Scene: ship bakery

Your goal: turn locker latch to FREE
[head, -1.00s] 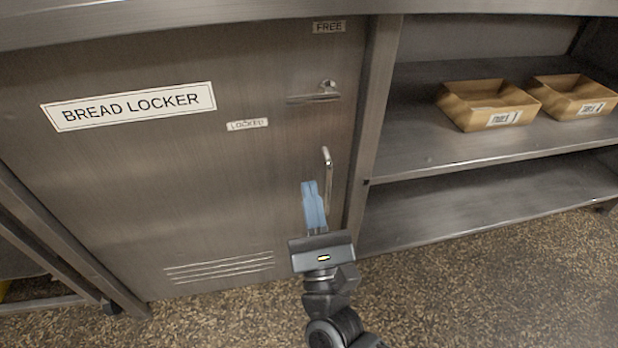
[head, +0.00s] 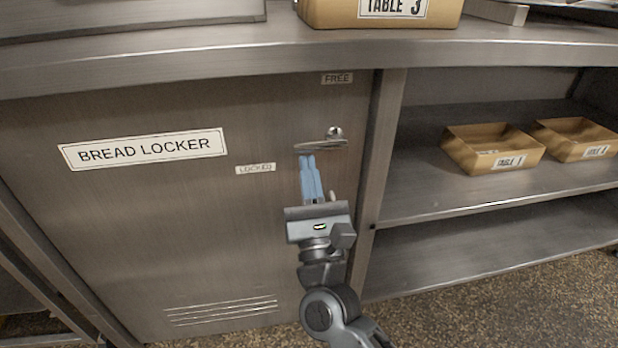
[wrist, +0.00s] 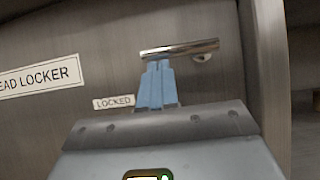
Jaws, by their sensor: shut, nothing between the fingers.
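The locker latch (head: 320,145) is a metal lever on the bread locker door (head: 180,220). It lies roughly horizontal, its free end pointing left from a pivot at its right end. The FREE label (head: 337,78) is above the latch and the LOCKED label (head: 255,169) is to its left and slightly lower. My gripper (head: 307,158) has its blue fingers shut and empty, tips just below the lever's left part. In the wrist view the latch (wrist: 180,48) crosses just above the fingertips (wrist: 158,64); I cannot tell whether they touch.
The vertical door handle (head: 333,197) is mostly hidden behind my gripper. Open shelves to the right hold brown boxes (head: 492,150). A counter edge (head: 200,62) overhangs the door, with a TABLE 3 box (head: 330,12) on top. A BREAD LOCKER sign (head: 145,149) is at left.

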